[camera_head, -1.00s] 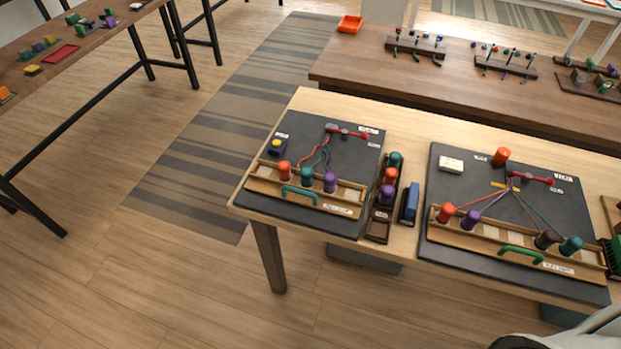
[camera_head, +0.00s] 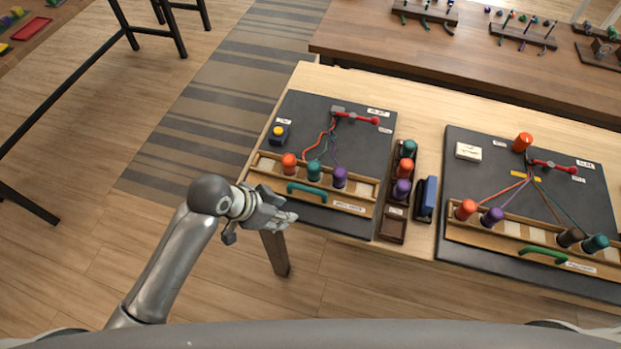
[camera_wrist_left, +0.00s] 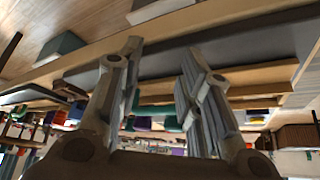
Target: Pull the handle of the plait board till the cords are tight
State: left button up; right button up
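The left black board (camera_head: 292,115) bears a wooden slide (camera_head: 262,175) with a teal handle (camera_head: 306,188) on its front. Orange (camera_head: 289,163), teal (camera_head: 314,171) and purple (camera_head: 340,177) spools stand in it. Their cords (camera_head: 327,140) run up to a clamp with a red lever (camera_head: 360,118); they curve and look slack. My left gripper (camera_head: 283,206) is just in front of the slide's left part, left of the handle and apart from it. Its fingers are spread and empty in the left wrist view (camera_wrist_left: 160,55). My right gripper is out of view.
A second board (camera_head: 475,150) at the right has straight cords and a green handle (camera_head: 543,254). Between the boards stand a spool rack (camera_head: 392,222) and a blue block (camera_head: 427,197).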

aim_at(311, 190)
pick_arm(q)
jog(key=w+d+r+m+g, duration=0.25)
jog(key=w+r+m, duration=0.25)
jog(key=r+m, duration=0.65)
jog(key=shift+n, duration=0.35)
jog(key=p+x, duration=0.1)
jog(key=x, duration=0.9)
jog(key=shift+s+f+p, duration=0.1)
jog(key=shift+f+p, duration=0.15)
jog(key=shift+p, duration=0.05)
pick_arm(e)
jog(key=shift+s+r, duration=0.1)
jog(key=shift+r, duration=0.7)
pick_arm(q)
jog(key=shift+c, duration=0.4)
grip_shut()
